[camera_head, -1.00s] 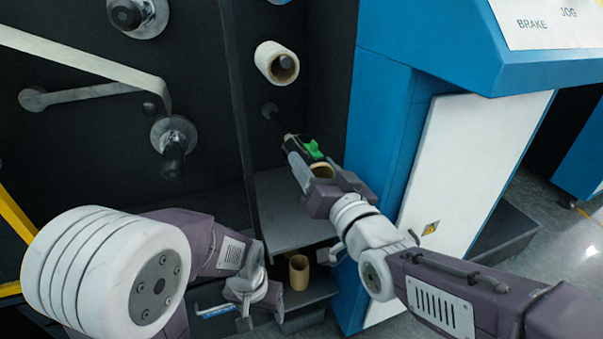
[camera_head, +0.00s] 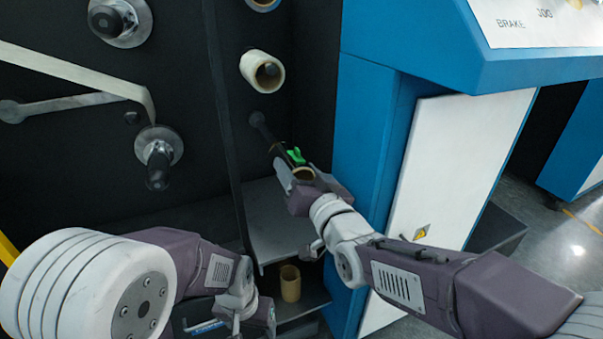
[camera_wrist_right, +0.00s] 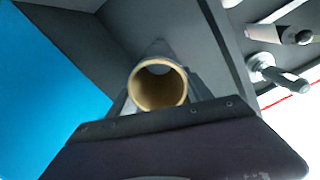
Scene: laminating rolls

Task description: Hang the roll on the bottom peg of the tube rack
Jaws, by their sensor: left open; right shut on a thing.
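The bottom peg (camera_head: 260,122) of the tube rack is a bare dark rod, just above and left of the held roll. Whether the roll's far end touches the peg is hidden. My left gripper (camera_head: 250,315) is open and low, near the lower shelf, partly cut off by the frame.
A cream roll (camera_head: 262,72) hangs on the peg above, with another roll (camera_head: 264,4) at the top edge. A tan roll (camera_head: 290,283) stands on the lower shelf. A grey shelf (camera_head: 280,230) lies below the peg. The blue cabinet (camera_head: 365,140) stands close on the right.

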